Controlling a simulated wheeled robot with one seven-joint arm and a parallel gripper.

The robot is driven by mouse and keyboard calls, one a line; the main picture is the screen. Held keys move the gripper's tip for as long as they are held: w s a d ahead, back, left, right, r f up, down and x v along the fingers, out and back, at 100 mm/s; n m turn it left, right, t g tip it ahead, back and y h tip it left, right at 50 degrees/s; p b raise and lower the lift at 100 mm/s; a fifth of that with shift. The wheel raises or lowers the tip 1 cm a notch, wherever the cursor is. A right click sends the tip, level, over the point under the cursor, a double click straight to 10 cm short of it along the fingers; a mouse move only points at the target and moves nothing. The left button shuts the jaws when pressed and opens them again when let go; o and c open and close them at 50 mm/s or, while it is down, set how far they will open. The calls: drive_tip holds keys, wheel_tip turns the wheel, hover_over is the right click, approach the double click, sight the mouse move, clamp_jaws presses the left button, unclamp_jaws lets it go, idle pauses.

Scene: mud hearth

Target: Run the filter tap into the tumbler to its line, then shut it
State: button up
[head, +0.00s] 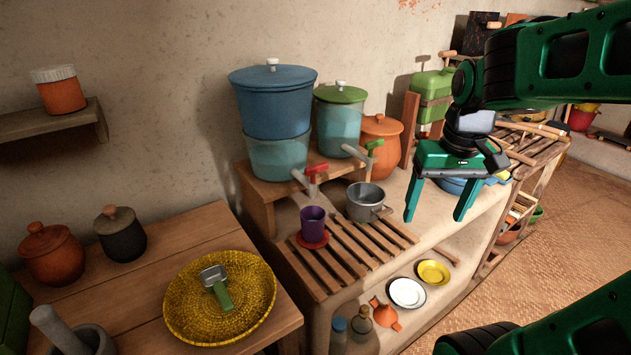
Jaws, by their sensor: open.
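A purple tumbler (314,222) stands upright on a red coaster (313,241) on the slatted rack. A blue-topped filter (277,120) stands on a wooden stand behind it; its grey tap (302,180) with a red handle (316,169) is above and close to the tumbler. No stream of water shows, but the handle is too small to tell its setting. The tumbler's line and inside level cannot be made out. A green-lidded filter (340,117) with a green-handled tap (373,146) stands to the right. My gripper (435,217) is open, empty, pointing down, well right of both taps.
A grey metal pot (366,202) stands on the rack (345,246) right of the tumbler. A clay jar (381,143) is behind it. A wooden table (145,285) with a yellow woven tray (185,310) is at the left. The floor at right is clear.

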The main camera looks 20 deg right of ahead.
drive_tip(key=w+a+r+n+t, duration=0.1)
drive_tip(key=w+a+r+n, duration=0.15)
drive_tip(key=w, duration=0.35)
drive_tip(key=w+a+r+n+t, duration=0.1)
drive_tip(key=w+a+r, duration=0.15)
drive_tip(key=w, duration=0.45)
drive_tip(key=n+y, duration=0.2)
drive_tip(key=n, duration=0.1)
approach(318, 165)
drive_tip(key=shift+t, duration=0.4)
drive_tip(key=x, duration=0.8)
drive_tip(key=shift+s+a+f, duration=0.2)
drive_tip(key=shift+s+f, duration=0.05)
drive_tip(key=shift+f, duration=0.05)
drive_tip(key=c, duration=1)
drive_tip(key=shift+w+d+r+n+y, duration=0.1)
drive_tip(key=shift+n+y, duration=0.1)
drive_tip(key=shift+n, duration=0.7)
drive_tip(key=shift+w+n+y, duration=0.15)
drive_tip(key=shift+n+y, duration=0.05)
drive_tip(key=shift+n, duration=0.65)
drive_tip(key=shift+c, duration=0.2)
drive_tip(key=o, duration=1)
drive_tip(key=shift+o, duration=0.2)
